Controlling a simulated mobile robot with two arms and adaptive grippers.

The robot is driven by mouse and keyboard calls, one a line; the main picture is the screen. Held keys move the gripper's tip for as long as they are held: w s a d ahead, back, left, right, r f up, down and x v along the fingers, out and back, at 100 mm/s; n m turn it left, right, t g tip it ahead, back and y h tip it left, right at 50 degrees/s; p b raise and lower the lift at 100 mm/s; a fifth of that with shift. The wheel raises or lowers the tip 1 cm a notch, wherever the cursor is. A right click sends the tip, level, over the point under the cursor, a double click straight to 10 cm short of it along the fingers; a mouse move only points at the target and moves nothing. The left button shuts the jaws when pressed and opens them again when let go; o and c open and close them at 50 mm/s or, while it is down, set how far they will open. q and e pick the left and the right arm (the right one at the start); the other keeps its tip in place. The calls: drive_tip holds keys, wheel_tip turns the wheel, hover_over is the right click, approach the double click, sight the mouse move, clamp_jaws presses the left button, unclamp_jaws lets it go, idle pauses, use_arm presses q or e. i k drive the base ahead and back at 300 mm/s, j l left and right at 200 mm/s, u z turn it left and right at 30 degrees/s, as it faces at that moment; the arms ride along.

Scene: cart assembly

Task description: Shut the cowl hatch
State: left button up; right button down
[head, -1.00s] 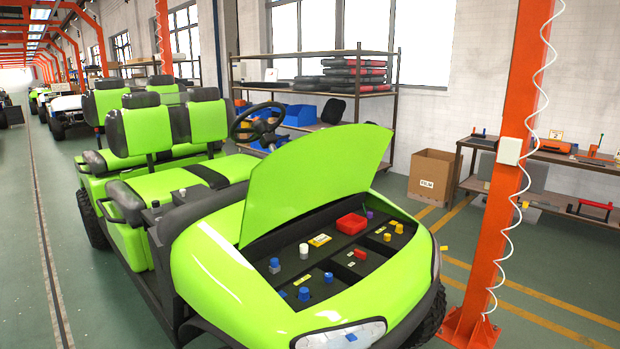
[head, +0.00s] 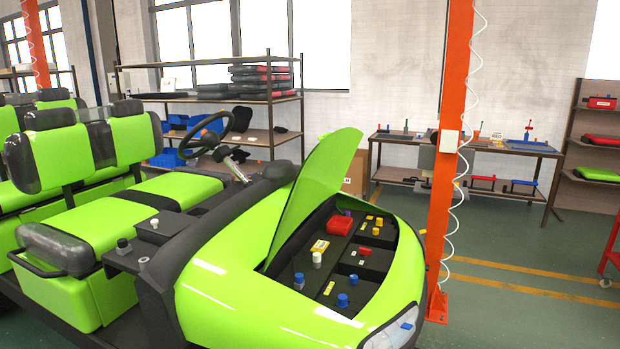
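The cowl hatch (head: 318,185) is a bright green panel on the front of the green cart (head: 250,290). It stands raised and tilted, hinged along its left side in the head view. The open compartment (head: 318,285) beside it is black and divided. It holds a red bin (head: 339,225), a yellow label block (head: 320,246), a white knob (head: 317,259), blue knobs (head: 342,299) and several small yellow pieces. Neither of my grippers is in view.
An orange post (head: 452,130) with a coiled white cable stands just right of the cart's nose. A workbench (head: 465,147) and shelves (head: 215,97) line the back wall.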

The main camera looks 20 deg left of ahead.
sight(322, 176)
drive_tip(key=i+j, duration=0.15)
drive_tip(key=j, duration=0.45)
drive_tip(key=i+j+z, duration=0.15)
drive_tip(key=j, duration=0.5)
drive_tip(key=i+j, duration=0.15)
drive_tip(key=j, duration=0.45)
drive_tip(key=i+j+z, duration=0.15)
drive_tip(key=j, duration=0.5)
drive_tip(key=i+j, duration=0.1)
drive_tip(key=j, duration=0.55)
drive_tip(key=i+j+z, duration=0.15)
drive_tip(key=j, duration=0.5)
drive_tip(key=k+l, duration=0.05)
